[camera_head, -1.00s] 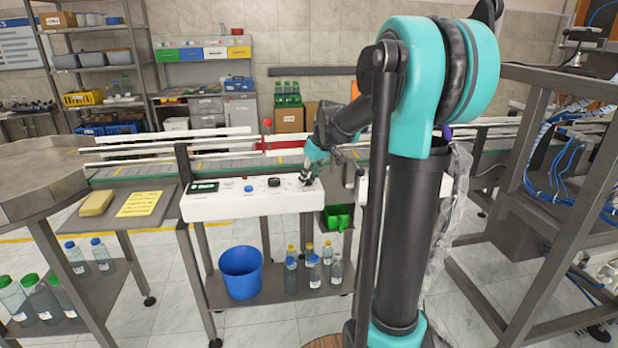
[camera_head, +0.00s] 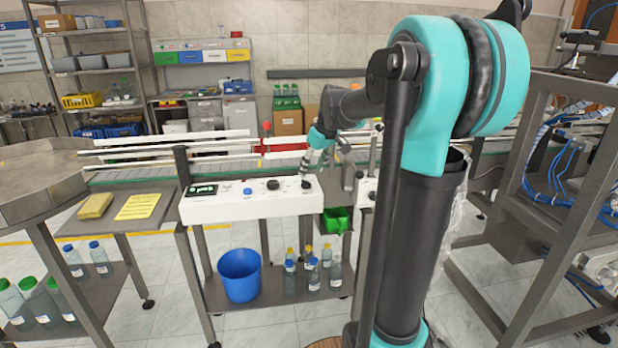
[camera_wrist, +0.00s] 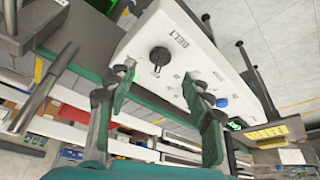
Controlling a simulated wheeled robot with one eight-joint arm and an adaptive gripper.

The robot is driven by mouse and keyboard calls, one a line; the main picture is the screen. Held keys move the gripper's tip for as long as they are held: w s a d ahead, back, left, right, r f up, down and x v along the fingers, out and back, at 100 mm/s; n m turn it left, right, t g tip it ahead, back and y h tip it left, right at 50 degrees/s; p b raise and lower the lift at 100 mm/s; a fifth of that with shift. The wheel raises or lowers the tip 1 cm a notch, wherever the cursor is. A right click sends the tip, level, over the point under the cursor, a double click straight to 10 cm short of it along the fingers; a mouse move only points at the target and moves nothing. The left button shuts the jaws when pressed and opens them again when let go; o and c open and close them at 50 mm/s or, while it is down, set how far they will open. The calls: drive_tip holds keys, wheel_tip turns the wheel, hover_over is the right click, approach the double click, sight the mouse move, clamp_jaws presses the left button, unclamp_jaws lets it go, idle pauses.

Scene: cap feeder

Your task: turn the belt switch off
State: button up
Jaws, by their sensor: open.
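The white control box (camera_head: 250,205) stands at the front of the conveyor. The belt switch is a dark knob (camera_head: 306,185) near the box's right end. In the wrist view the knob (camera_wrist: 159,56), beside the "BELT" label, shows past my fingertips, roughly between them. My gripper (camera_head: 307,168) is open and empty just above the knob, apart from it as far as I can see. Its two green-padded fingers are spread in the wrist view (camera_wrist: 160,80). My right finger partly hides the box's middle in the wrist view.
A lit display (camera_head: 201,190) is at the box's left end. The conveyor belt (camera_head: 150,181) and its rails run behind the box. A green bin (camera_head: 336,221) hangs below right. A blue bucket (camera_head: 240,275) and several bottles stand on the shelf below.

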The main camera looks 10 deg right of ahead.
drive_tip(key=v, duration=0.6)
drive_tip(key=shift+r, duration=0.3)
drive_tip(key=shift+s, duration=0.1)
